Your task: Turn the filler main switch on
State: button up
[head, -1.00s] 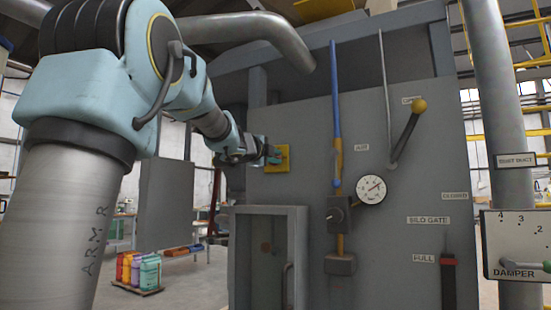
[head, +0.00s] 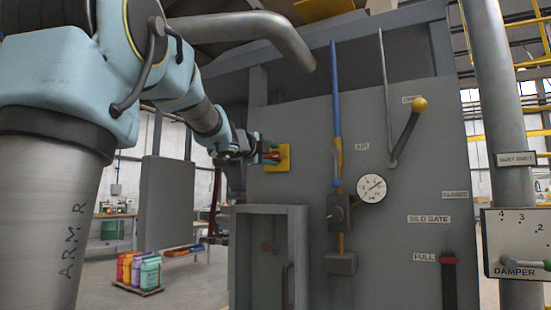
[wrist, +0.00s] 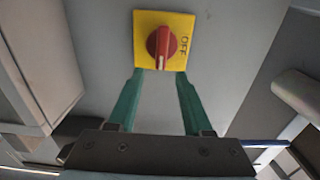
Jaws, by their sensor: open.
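The main switch is a red rotary knob (wrist: 162,46) on a yellow square plate (wrist: 176,20). In the wrist view it is near the top centre, with "OFF" printed sideways to the right of the knob. In the head view the yellow plate (head: 284,158) is on the grey panel, partly hidden by my gripper. My gripper (wrist: 160,76) has two green fingers, open and apart. Their tips are at the plate's lower edge in the wrist view, one to each side of the knob's lower end. I cannot tell whether they touch anything.
The grey filler panel (head: 300,185) carries a pressure gauge (head: 371,189), a yellow-tipped lever (head: 408,130) and a blue air pipe (head: 336,90). A framed door (head: 297,250) stands below the switch. Coloured sacks (head: 138,270) are on the floor at left.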

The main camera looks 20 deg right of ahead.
jog(key=v, duration=0.7)
jog(key=shift+s+a, duration=0.25)
jog(key=shift+s, duration=0.05)
jog(key=w+a+f+n+g+y+p, duration=0.1)
jog(key=a+f+n+y+p, duration=0.1)
jog(key=a+f+n+y, duration=0.75)
jog(key=w+a+f+n+g+p, duration=0.1)
jog(key=a+f+n, duration=0.45)
jog(key=f, duration=0.95)
jog(key=s+a+f+n+g+y+p, duration=0.1)
jog(key=s+a+f+n+g, duration=0.2)
jog(key=s+f, duration=0.6)
jog(key=s+a+f+n+g+y+p, duration=0.1)
jog(key=s+a+f+n+g+p, duration=0.1)
jog(key=s+f+n+g, duration=0.4)
jog(key=s+a+f+n, duration=0.1)
jog(key=s+f, duration=0.2)
jog(key=s, duration=0.4)
jog(key=shift+f+g, duration=0.3)
jog(key=shift+y, duration=0.25)
